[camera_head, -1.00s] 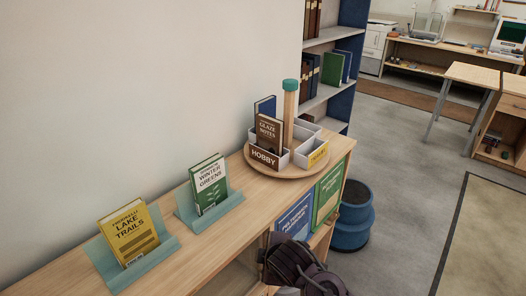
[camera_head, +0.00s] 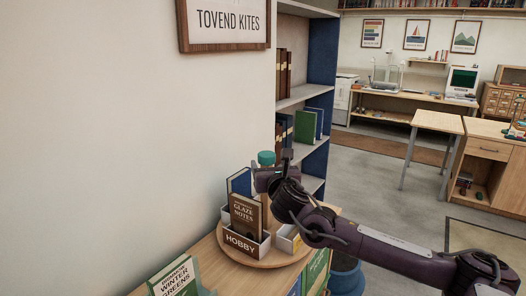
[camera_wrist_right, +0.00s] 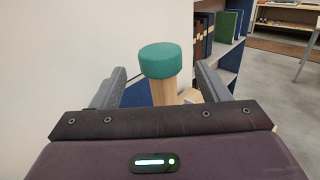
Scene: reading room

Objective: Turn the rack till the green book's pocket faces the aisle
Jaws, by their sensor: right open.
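The round wooden rack (camera_head: 272,262) stands on the low bookcase, with white pockets around a wooden post. Its teal knob (camera_head: 266,158) also shows in the right wrist view (camera_wrist_right: 162,60). The pocket labelled HOBBY (camera_head: 241,244) faces the near side and holds the brown Glaze Notes book (camera_head: 246,216). A blue book (camera_head: 239,182) stands behind it. No green book shows in the rack; its far pockets are hidden. My right gripper (camera_head: 274,176) is open at the post's top, its fingers (camera_wrist_right: 160,84) on either side of the post, contact unclear. My left gripper is out of view.
A green Winter Greens book (camera_head: 176,279) leans on a stand at the lower left of the bookcase top. The wall is close on the left. A tall blue-sided bookcase (camera_head: 321,60) rises behind the rack. Open floor (camera_head: 375,165) lies to the right.

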